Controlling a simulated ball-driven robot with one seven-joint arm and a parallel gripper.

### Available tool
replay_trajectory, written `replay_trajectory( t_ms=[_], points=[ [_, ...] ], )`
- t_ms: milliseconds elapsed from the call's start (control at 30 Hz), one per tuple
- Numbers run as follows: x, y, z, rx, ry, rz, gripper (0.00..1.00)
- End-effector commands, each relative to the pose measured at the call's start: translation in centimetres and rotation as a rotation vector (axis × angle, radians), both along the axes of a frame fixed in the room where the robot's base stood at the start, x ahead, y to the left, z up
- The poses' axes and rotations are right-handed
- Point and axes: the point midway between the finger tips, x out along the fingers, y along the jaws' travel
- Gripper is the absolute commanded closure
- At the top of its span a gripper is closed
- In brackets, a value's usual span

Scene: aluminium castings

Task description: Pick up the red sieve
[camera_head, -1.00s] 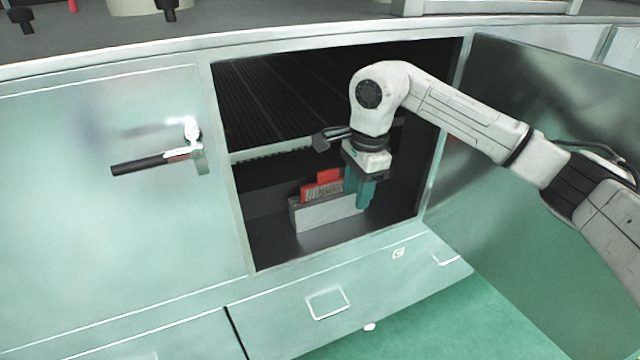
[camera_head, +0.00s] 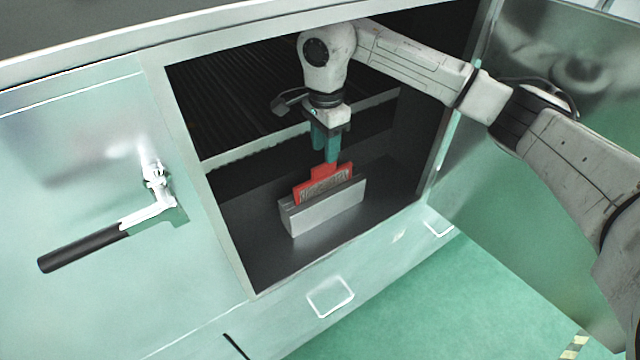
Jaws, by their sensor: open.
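The red sieve (camera_head: 307,190) stands upright in a light grey holder (camera_head: 328,211) on the floor of the open cabinet compartment. It has a red frame with a grey mesh face, and its lower part is hidden by the holder. My gripper (camera_head: 325,157) points down with teal fingers just above and behind the sieve's top edge. Its fingers are apart and hold nothing. The fingertips are close to the red frame; I cannot tell whether they touch it.
A ribbed dark shelf (camera_head: 235,110) with a pale front edge lies behind my gripper. The cabinet door (camera_head: 540,150) stands open at the right. A closed door with a black handle (camera_head: 85,247) is at the left. Bare compartment floor surrounds the holder.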

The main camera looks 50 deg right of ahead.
Motion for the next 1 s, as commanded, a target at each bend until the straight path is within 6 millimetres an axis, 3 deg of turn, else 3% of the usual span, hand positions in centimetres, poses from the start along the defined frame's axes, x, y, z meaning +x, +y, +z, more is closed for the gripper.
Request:
replay_trajectory(
  t_ms=[133,433,700,1000],
  points=[
    [0.0,0.0,-1.9,0.002,-0.001,-0.001,0.6],
    [0.1,0.1,-4.0,0.003,0.0,-0.001,0.6],
    [0.2,0.0,-7.5,0.002,-0.001,-0.002,0.6],
    [0.2,-0.1,-8.1,0.0,-0.001,0.0,0.6]
  ],
)
